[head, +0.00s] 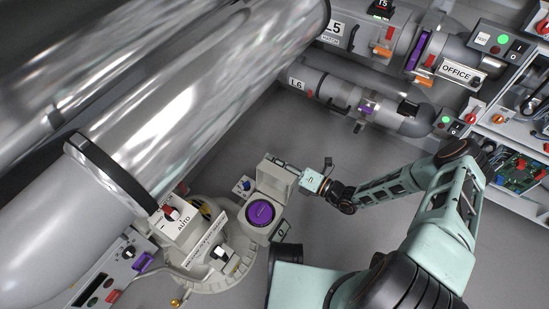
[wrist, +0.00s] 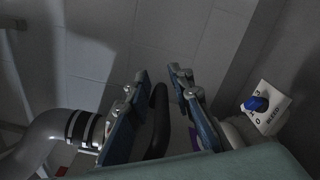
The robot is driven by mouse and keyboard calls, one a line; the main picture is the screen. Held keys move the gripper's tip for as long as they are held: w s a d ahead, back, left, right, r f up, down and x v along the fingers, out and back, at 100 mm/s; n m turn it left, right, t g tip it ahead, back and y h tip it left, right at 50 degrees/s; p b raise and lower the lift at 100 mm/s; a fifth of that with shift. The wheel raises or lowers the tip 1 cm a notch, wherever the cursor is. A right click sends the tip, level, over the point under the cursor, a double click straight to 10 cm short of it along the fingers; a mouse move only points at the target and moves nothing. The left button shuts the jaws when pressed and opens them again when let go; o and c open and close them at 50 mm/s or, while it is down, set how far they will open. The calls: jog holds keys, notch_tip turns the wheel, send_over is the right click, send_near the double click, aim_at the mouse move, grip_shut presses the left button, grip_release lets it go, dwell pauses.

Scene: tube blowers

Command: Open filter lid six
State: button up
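Tube L6 (head: 340,95) lies at upper middle in the head view, with a black handle (head: 338,107) and a purple part on it. A pale box (head: 270,190) with a raised lid and a round purple disc stands nearer, at lower middle. I cannot tell which part is filter lid six. My gripper (head: 312,181) is right of the raised lid, and its fingertips are hard to see there. In the wrist view, its two blue fingers (wrist: 160,73) are apart. A black curved bar (wrist: 158,120) shows between them; whether they touch it is unclear.
A blue knob (wrist: 257,103) on a white plate is at right in the wrist view. A grey pipe (wrist: 45,140) with black bands is at lower left. A large shiny tube (head: 170,120) fills the left of the head view. Grey floor (head: 235,125) lies clear between.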

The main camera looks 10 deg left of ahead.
jog(key=shift+o, duration=0.7)
jog(key=shift+s+a+f, duration=0.1)
jog(key=shift+s+f, duration=0.1)
jog(key=shift+d, duration=0.25)
jog(key=v, duration=1.1)
jog(key=shift+s+d, duration=0.15)
jog(key=shift+d, duration=0.1)
jog(key=shift+d, duration=0.15)
jog(key=b+v, duration=0.1)
jog(key=v, duration=1.1)
jog(key=shift+s, duration=0.1)
jog(key=shift+d, duration=0.1)
